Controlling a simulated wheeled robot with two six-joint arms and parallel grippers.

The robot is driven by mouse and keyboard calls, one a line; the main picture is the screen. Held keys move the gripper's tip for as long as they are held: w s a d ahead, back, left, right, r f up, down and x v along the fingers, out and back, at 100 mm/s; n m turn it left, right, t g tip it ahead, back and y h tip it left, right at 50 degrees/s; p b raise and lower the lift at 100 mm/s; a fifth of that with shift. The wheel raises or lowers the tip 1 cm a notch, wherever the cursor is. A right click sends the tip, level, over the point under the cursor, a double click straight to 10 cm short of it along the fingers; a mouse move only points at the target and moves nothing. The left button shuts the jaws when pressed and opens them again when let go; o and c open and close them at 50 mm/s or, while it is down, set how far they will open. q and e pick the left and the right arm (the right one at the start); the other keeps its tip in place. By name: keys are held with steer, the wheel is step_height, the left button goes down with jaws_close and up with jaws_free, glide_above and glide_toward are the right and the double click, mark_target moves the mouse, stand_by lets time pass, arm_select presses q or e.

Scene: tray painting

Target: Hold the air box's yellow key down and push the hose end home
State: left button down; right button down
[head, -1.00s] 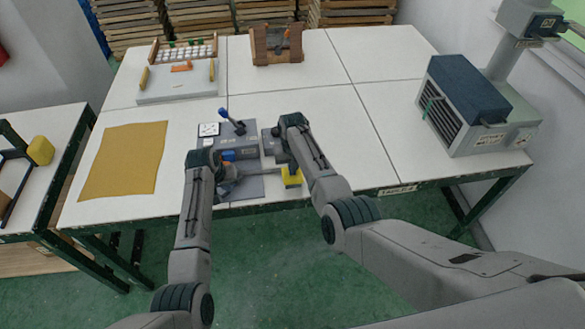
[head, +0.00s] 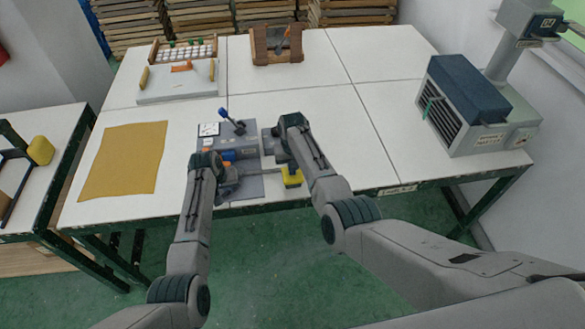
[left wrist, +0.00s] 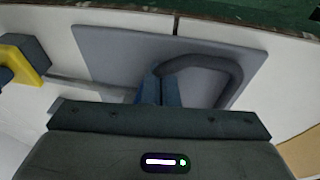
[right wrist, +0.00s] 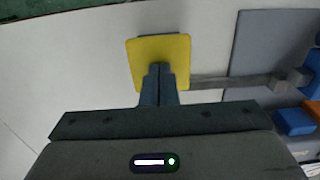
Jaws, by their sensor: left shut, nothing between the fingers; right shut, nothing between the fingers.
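The air box (head: 240,143) sits on a grey plate (head: 252,189) near the table's front edge. Its yellow key (head: 293,180) is at the end of a thin bar, right of the plate. My right gripper (head: 290,168) is shut and empty. In the right wrist view its fingertips (right wrist: 158,84) overlap the yellow pad; whether they press it is unclear. My left gripper (head: 234,174) is shut and empty over the plate. In the left wrist view its fingertips (left wrist: 160,88) are beside a dark, curved hose (left wrist: 212,60). The hose end is hidden by the gripper.
Blue and orange parts of the box (right wrist: 294,121) show in the right wrist view. A blue-topped lever (head: 228,116) stands behind the box. A tan mat (head: 122,160) lies left. A large vented machine (head: 470,110) stands right.

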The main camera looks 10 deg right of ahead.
arm_select(q)
steer(key=shift+w, duration=0.4)
arm_select(e)
steer(key=shift+s+f, duration=0.15)
arm_select(q)
steer(key=shift+w, duration=2)
